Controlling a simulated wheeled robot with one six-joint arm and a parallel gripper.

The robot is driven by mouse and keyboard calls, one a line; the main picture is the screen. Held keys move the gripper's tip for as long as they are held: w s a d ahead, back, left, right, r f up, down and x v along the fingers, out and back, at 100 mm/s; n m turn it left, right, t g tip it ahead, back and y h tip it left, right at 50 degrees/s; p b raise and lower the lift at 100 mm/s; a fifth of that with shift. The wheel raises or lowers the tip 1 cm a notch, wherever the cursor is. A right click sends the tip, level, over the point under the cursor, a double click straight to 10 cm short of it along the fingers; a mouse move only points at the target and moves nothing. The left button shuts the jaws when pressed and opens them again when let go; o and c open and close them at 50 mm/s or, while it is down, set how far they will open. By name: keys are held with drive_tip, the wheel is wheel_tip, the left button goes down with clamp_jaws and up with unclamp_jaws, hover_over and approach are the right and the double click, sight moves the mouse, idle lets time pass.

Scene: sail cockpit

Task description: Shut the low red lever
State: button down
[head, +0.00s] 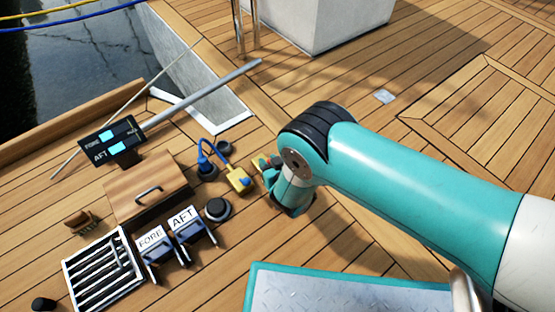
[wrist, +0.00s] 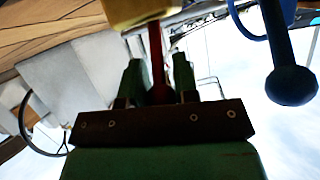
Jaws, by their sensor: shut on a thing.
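The red lever (wrist: 156,45) shows in the wrist view as a narrow red bar between the two green fingers of my gripper (wrist: 158,76). The fingers are shut on it. A yellow body (wrist: 140,10) is at the lever's far end, at the top of the wrist view. In the head view my gripper (head: 268,174) is low over the deck, just right of a yellow block (head: 239,179) with a blue lever. My own arm and wrist hide most of the red lever there, so its angle is hard to tell.
A blue hose or handle (head: 215,148) arches left of the yellow block. A dark round winch (head: 216,209), FORE and AFT labelled parts (head: 183,218), a slatted grate (head: 104,270) and a wooden hatch (head: 148,192) lie further left.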

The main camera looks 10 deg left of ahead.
drive_tip(key=shift+a+r, duration=0.1)
drive_tip(key=shift+a, duration=0.1)
drive_tip(key=c, duration=1)
unclamp_jaws()
drive_tip(key=shift+d, duration=0.1)
drive_tip(key=p+v, duration=1.5)
drive_tip(key=v, duration=0.2)
drive_tip(key=shift+d+p, duration=0.2)
drive_tip(key=shift+p, duration=0.2)
drive_tip(key=shift+s, duration=0.1)
